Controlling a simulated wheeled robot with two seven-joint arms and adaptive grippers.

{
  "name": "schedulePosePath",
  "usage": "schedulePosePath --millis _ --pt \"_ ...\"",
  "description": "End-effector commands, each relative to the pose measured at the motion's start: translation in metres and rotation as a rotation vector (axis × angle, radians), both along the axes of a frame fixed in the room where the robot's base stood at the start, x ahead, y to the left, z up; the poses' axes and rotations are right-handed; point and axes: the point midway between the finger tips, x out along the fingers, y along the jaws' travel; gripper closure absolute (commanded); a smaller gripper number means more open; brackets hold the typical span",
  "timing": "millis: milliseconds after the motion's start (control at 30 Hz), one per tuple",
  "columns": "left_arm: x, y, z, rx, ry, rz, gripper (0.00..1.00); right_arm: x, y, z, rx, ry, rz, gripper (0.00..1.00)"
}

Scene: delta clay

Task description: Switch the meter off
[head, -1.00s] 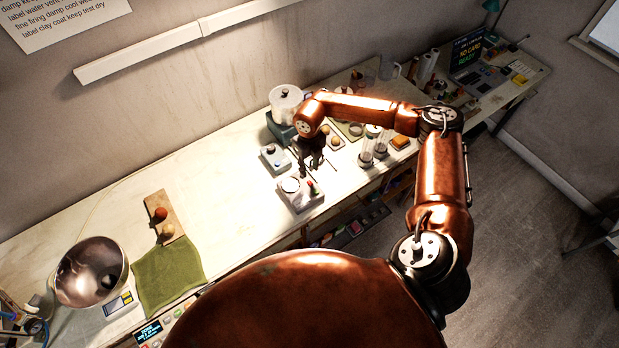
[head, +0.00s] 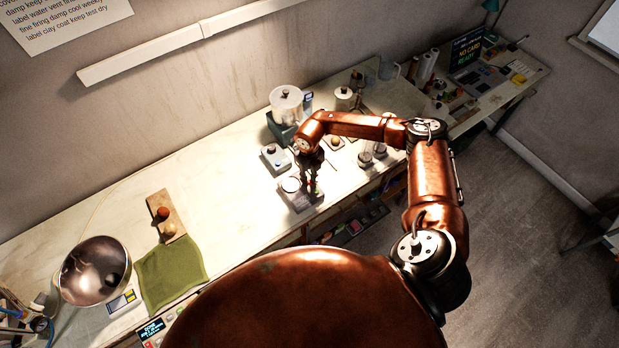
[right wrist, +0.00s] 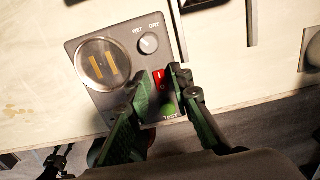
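The meter (head: 298,204) is a small grey box near the front edge of the bench. In the right wrist view its face (right wrist: 90,98) shows a round clear window (right wrist: 97,62) with two gold strips, a grey knob (right wrist: 148,43) marked WET and DRY, a red rocker switch (right wrist: 160,87) and a green TEST button (right wrist: 169,110), partly covered. My right gripper (head: 311,190) points down just over the meter. Its fingertips (right wrist: 163,78) are slightly apart, with the red switch showing between them. I cannot tell whether they touch it. My left gripper is out of view.
A small box with a knob (head: 275,158) stands just behind the meter, and a blender-like machine (head: 286,106) behind that. Glass cylinders (head: 367,160) stand to the right. A green cloth (head: 168,274) and metal bowl (head: 93,270) lie left.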

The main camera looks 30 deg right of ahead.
Motion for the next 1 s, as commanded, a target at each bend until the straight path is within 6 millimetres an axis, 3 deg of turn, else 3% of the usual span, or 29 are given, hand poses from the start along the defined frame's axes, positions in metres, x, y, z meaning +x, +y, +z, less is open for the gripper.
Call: schedulePosePath --millis 267,600,767,1000 --pt "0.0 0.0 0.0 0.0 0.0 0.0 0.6 0.0 0.0 0.0 0.0 0.0 0.0 1.0" --pt "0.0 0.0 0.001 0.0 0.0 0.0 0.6 -0.001 -0.002 0.0 -0.002 -0.02 0.0 1.0" --pt "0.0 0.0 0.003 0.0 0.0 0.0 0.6 -0.006 -0.003 0.0 0.006 -0.126 0.001 1.0" --pt "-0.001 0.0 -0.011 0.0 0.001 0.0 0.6 -0.01 -0.003 -0.003 0.021 -0.305 0.001 1.0"
